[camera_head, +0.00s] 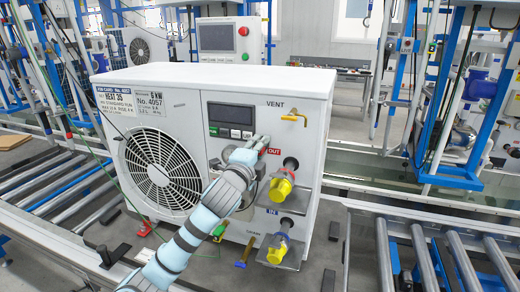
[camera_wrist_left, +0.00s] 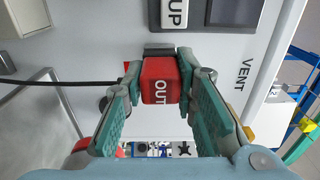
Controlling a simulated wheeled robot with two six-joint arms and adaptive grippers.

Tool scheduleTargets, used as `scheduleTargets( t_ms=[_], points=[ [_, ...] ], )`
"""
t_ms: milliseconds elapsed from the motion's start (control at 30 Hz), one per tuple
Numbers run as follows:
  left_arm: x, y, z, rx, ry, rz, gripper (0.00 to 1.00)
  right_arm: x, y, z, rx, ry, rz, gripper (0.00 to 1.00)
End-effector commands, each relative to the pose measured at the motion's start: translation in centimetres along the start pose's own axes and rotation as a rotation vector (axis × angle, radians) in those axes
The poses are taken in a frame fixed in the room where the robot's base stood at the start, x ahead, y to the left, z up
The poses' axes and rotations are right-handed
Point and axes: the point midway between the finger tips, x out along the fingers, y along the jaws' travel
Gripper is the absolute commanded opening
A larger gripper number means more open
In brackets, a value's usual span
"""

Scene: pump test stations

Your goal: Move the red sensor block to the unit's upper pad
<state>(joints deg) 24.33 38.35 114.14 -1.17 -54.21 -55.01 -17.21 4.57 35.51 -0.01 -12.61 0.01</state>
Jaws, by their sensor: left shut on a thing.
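My left gripper (camera_head: 262,143) is at the front of the white unit (camera_head: 310,105), just right of the keys under its display. In the left wrist view, this gripper (camera_wrist_left: 160,92) is shut on the red sensor block (camera_wrist_left: 160,72), with a finger on each side. The letters OUT show on the red between the fingers. A dark pad (camera_wrist_left: 158,50) shows just behind the block's edge, beside the UP label (camera_wrist_left: 173,12). I cannot tell whether the block touches it. In the head view the fingers mostly hide the block. My right gripper is not in view.
Two yellow-capped ports (camera_head: 279,189) stick out right of and below the gripper, with a yellow vent valve (camera_head: 294,118) above. The fan grille (camera_head: 163,168) is at the left. Roller conveyors (camera_head: 60,190) lie on both sides. A black cable (camera_wrist_left: 60,82) runs near the fingers.

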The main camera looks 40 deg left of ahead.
Motion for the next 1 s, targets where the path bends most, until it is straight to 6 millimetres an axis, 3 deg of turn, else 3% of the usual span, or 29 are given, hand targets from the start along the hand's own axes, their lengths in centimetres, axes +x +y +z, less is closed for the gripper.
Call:
scheduleTargets(
  t_ms=[1000],
  points=[
    [-0.01, -0.09, -0.07, 0.000, 0.002, -0.005, 0.00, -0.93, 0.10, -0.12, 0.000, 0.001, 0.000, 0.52]
  ],
)
